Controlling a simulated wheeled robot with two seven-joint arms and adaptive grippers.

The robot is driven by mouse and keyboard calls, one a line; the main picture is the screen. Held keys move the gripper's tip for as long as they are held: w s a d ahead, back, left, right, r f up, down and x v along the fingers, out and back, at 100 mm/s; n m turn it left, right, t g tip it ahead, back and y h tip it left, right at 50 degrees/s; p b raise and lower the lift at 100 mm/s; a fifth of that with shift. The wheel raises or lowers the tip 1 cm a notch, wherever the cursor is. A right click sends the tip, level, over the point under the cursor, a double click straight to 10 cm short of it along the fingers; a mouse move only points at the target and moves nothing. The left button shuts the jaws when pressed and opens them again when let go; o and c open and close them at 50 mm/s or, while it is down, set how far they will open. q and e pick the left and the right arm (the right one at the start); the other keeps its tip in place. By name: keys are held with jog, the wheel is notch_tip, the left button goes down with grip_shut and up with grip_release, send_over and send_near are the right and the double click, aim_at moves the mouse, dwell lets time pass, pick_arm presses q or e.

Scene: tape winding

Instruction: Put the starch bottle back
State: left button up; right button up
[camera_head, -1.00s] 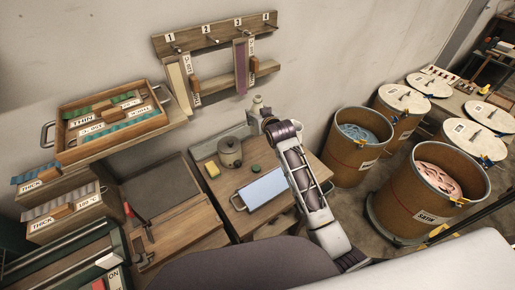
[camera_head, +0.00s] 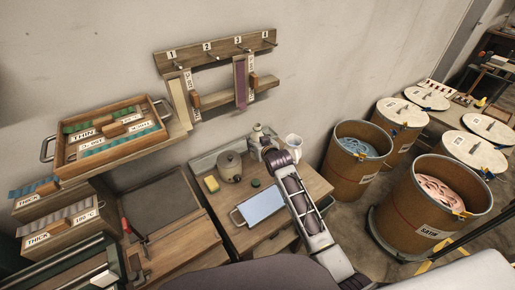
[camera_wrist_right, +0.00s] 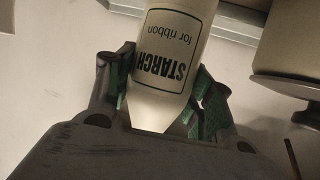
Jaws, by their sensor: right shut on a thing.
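The starch bottle (camera_head: 257,133) is pale, with a white label, and is at the back of the small wooden work table. In the right wrist view the bottle (camera_wrist_right: 173,50) fills the middle, its "STARCH for ribbon" label upside down in the picture. My right gripper (camera_wrist_right: 165,88) is shut on it, with a dark green-padded finger on each side. In the head view my right gripper (camera_head: 268,150) is partly hidden by its own wrist. I cannot tell whether the bottle's base touches the table. My left gripper is not in view.
A white jug (camera_head: 293,142) stands right beside my right wrist. A grey-brown lidded pot (camera_head: 229,166), yellow sponge (camera_head: 211,184), green disc (camera_head: 255,183) and blue-white tray (camera_head: 262,206) are on the table. Brown drums (camera_head: 358,155) stand to the right. The ribbon rack (camera_head: 215,50) is on the wall.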

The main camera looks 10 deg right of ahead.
jog(key=shift+f, duration=1.8)
jog(key=shift+f, duration=0.1)
jog(key=o, duration=1.2)
jog(key=shift+o, duration=0.2)
jog(key=shift+s, duration=0.15)
jog(key=v, duration=1.2)
